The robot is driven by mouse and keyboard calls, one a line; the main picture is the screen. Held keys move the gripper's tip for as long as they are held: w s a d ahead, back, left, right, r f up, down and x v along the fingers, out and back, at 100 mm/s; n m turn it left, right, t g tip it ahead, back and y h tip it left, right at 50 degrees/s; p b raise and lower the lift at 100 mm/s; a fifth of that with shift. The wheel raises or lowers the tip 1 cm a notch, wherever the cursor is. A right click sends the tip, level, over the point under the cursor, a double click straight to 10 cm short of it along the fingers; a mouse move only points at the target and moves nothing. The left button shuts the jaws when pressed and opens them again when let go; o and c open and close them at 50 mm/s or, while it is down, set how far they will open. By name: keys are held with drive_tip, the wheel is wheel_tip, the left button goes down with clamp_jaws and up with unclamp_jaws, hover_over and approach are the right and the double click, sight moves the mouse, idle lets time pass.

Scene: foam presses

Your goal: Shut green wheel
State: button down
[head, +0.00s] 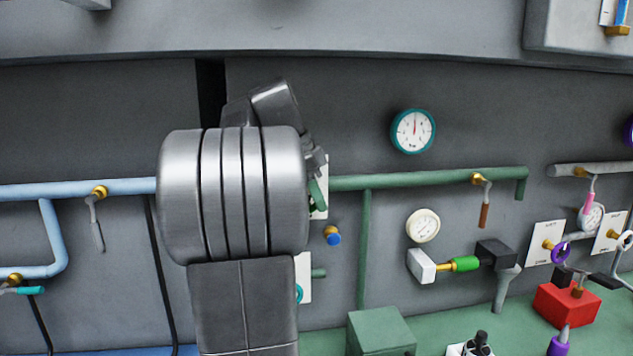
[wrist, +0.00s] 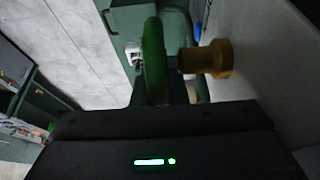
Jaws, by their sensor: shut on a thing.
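The green wheel (wrist: 153,60) shows edge-on in the wrist view, upright in front of my gripper. A brass stem (wrist: 210,59) stands out from the pale panel to its right. In the head view only a sliver of the green wheel (head: 318,192) shows, in front of a white plate; my arm hides the rest. My gripper (head: 316,168) is at the wheel's rim and shut on it. The fingertips are mostly hidden in both views, and the exact hold on the rim is dark.
A green pipe (head: 430,182) runs along the wall to the right, with a brass-and-brown lever valve (head: 484,200). A blue knob (head: 333,237) sits just right of my arm. A teal-rimmed gauge (head: 413,131) is above. A green box (head: 381,330) stands below.

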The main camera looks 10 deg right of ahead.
drive_tip(key=y+p, duration=0.2)
drive_tip(key=p, duration=0.1)
drive_tip(key=shift+d+r+y, duration=0.1)
drive_tip(key=shift+y, duration=0.3)
drive_tip(key=y+p, duration=0.1)
drive_tip(key=f+y+p, duration=0.1)
drive_tip(key=y+p, duration=0.1)
drive_tip(key=shift+y+p, duration=0.3)
drive_tip(key=y, duration=0.1)
drive_tip(key=f+y, duration=0.1)
drive_tip(key=y, duration=0.1)
drive_tip(key=shift+a+f+y, duration=0.1)
drive_tip(key=shift+a+y, duration=0.2)
drive_tip(key=shift+a, duration=0.05)
drive_tip(key=shift+a+f+y, duration=0.15)
drive_tip(key=shift+a+y, duration=0.1)
drive_tip(key=shift+y, duration=0.75)
drive_tip(key=shift+a+f+y, duration=0.15)
drive_tip(key=shift+a+y, duration=0.05)
drive_tip(key=shift+y, duration=0.8)
drive_tip(key=c, duration=1.4)
unclamp_jaws()
drive_tip(key=shift+c, duration=0.2)
